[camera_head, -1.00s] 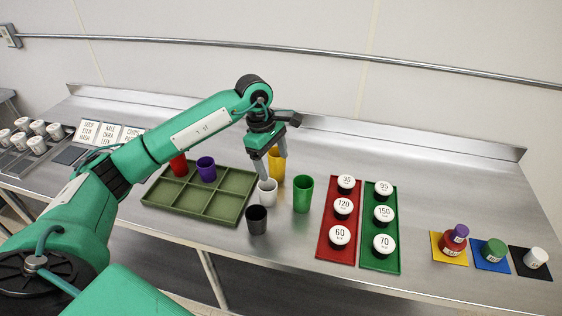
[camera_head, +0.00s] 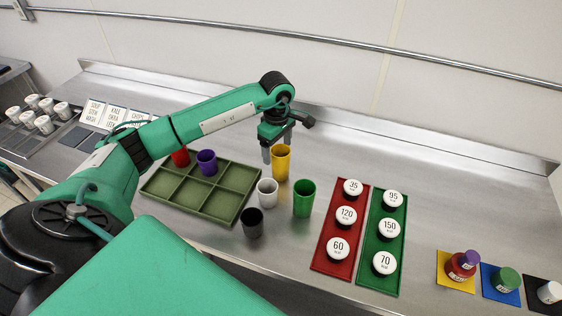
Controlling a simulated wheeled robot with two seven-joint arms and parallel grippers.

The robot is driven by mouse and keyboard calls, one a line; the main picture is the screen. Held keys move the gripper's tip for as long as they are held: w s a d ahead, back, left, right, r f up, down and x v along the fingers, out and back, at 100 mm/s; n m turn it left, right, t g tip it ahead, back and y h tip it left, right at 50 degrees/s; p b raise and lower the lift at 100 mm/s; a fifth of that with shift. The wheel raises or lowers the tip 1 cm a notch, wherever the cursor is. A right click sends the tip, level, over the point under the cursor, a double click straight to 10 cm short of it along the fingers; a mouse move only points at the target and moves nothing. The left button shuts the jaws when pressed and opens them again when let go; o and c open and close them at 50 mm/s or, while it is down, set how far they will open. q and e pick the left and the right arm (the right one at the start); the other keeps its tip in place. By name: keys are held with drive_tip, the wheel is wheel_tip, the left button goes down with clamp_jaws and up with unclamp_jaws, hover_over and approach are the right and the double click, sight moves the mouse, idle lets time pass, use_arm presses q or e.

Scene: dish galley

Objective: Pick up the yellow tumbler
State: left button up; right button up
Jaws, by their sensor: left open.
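The yellow tumbler (camera_head: 281,163) stands upright on the steel counter, behind the white and green tumblers. My left gripper (camera_head: 276,150) is open at the yellow tumbler, pointing down. One finger shows just left of the tumbler's upper part. The other finger is largely hidden behind the tumbler's rim, so I cannot tell whether the fingers straddle it or touch it. My right gripper is out of view.
A white tumbler (camera_head: 267,192), a green tumbler (camera_head: 304,199) and a black tumbler (camera_head: 252,223) stand close by in front. The green divided tray (camera_head: 209,219) at left holds a purple tumbler (camera_head: 206,162) and a red one (camera_head: 181,157). Red (camera_head: 327,264) and green (camera_head: 378,279) trays hold round weights at right.

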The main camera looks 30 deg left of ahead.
use_arm(q)
drive_tip(key=shift+f, duration=0.25)
drive_tip(key=shift+d+f+p, duration=0.25)
drive_tip(key=shift+f+p, duration=0.3)
drive_tip(key=shift+p, duration=0.1)
drive_tip(key=f, duration=0.1)
drive_tip(key=f+p, duration=0.1)
drive_tip(key=f, duration=0.1)
drive_tip(key=shift+w+d+f+p, duration=0.15)
drive_tip(key=shift+d+p, duration=0.1)
drive_tip(key=shift+p, duration=0.15)
drive_tip(key=shift+f, duration=0.45)
drive_tip(key=c, duration=1.1)
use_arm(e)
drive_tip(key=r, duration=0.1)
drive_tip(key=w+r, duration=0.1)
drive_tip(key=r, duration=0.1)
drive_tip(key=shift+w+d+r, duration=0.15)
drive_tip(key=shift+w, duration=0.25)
